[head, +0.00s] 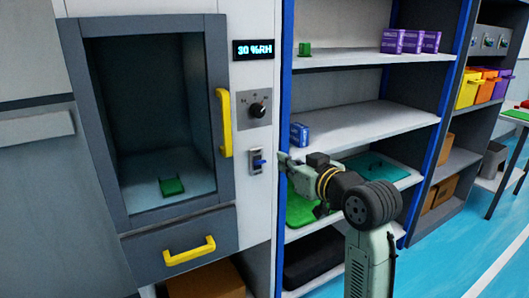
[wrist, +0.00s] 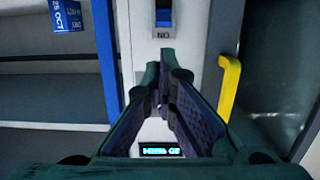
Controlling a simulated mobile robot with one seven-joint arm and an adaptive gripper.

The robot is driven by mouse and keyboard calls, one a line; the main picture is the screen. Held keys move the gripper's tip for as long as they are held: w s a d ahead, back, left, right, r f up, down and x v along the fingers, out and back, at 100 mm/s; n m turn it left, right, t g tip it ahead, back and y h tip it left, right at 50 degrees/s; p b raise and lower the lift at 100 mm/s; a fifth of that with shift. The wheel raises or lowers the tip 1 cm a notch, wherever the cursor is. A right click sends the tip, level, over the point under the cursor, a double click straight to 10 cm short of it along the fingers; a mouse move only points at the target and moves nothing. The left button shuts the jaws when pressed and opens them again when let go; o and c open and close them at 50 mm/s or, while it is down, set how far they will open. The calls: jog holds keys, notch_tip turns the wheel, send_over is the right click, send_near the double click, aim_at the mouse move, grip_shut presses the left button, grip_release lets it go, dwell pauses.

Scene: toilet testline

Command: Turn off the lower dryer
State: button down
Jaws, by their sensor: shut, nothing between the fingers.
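A dryer with a grey-framed window (head: 217,120) stands at the left of the head view. Its white panel holds a lit display (head: 254,49) reading "30 %RH", a black knob (head: 258,110) and a switch with a blue lever (head: 259,162). The switch also shows at the top of the wrist view (wrist: 163,16), cut by the edge, above an upside-down "ON" label. My gripper (head: 283,159) is just right of the switch in the head view, shut and empty. In the wrist view its fingertips (wrist: 169,60) lie just below the label; contact cannot be told.
A yellow door handle (head: 224,123) stands left of the switch and also shows in the wrist view (wrist: 229,87). A drawer with a yellow handle (head: 189,250) is below. A blue-edged shelf (head: 365,125) with boxes and green trays is behind my arm.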

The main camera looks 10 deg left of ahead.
aim_at(261, 162)
jog(key=p+x, duration=0.2)
jog(key=x, duration=0.8)
jog(key=shift+p, duration=0.35)
jog(key=shift+s+f+b, duration=0.15)
jog(key=shift+f+b, duration=0.1)
jog(key=shift+b, duration=0.5)
jog(key=shift+t, duration=0.3)
